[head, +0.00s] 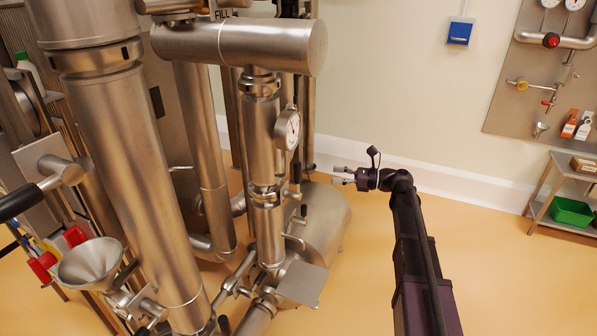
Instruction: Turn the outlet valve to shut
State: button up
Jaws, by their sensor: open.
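My gripper (337,175) is in the middle of the head view, fingers pointing left and apart, with nothing between them. It is in free air to the right of the steel pipework and touches nothing. I cannot tell for sure which fitting is the outlet valve. A black lever handle (18,203) on a steel fitting (66,170) sticks out at the left edge, well apart from my gripper. A steel funnel (90,264) is below it. Small black-tipped handles (303,211) show on the pipework nearer my gripper.
A wide steel column (125,170) and a vertical pipe with a round gauge (292,129) stand between my gripper and the left side. A horizontal steel tank (325,225) lies low behind. A shelf with a green bin (572,211) is at right. The floor around my arm is clear.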

aim_at(298, 182)
jog(key=a, duration=0.4)
jog(key=w+a, duration=0.1)
jog(key=a, duration=0.7)
jog(key=shift+w+a, duration=0.1)
jog(key=shift+w, duration=0.15)
grip_shut()
